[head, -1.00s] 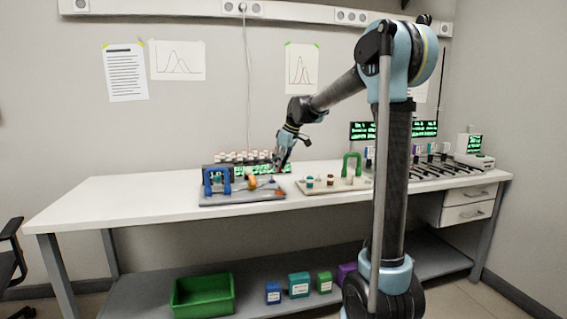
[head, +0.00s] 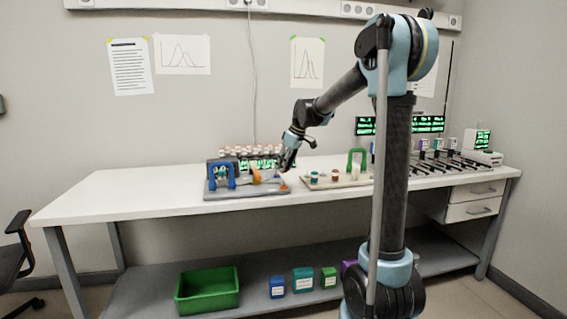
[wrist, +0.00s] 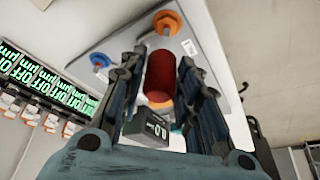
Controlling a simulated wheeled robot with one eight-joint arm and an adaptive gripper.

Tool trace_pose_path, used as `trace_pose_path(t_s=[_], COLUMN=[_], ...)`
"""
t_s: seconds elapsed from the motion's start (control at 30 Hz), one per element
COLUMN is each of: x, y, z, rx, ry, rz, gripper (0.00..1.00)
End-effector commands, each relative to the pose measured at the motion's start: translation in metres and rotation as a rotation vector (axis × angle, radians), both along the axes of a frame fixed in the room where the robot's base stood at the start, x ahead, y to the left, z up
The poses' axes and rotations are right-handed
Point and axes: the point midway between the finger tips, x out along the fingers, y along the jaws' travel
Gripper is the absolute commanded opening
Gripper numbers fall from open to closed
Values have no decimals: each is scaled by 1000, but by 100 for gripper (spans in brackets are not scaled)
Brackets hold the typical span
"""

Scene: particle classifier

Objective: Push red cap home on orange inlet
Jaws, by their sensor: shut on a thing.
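The red cap (wrist: 159,74) is a red cylinder held between the fingers of my gripper (wrist: 158,72) in the wrist view. The orange inlet (wrist: 167,22), a round orange piece with a raised centre, stands on the grey board just beyond the cap. In that view a gap shows between cap and inlet; their height difference is hard to judge. In the head view my gripper (head: 284,166) is over the right part of the grey board (head: 222,194). The cap is too small to make out there. The inlet seems to be the orange spot (head: 284,187) at the board's right end.
A blue round fitting (wrist: 100,60) and a small black readout box (wrist: 152,126) show in the wrist view. A blue arch (head: 221,175) stands on the board's left. A pale board (head: 325,184) with jars and a green arch (head: 357,160) is to the right. The front tabletop is clear.

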Motion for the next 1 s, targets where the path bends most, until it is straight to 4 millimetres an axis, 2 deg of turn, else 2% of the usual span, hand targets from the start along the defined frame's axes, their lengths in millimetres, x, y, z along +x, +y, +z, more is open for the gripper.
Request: trace_pose_path(t_s=[0.4,1.0], x=[-1,-1], y=[3,3], z=[-25,-28], rx=[0,0], ry=[0,0], rz=[4,4], gripper=[11,11])
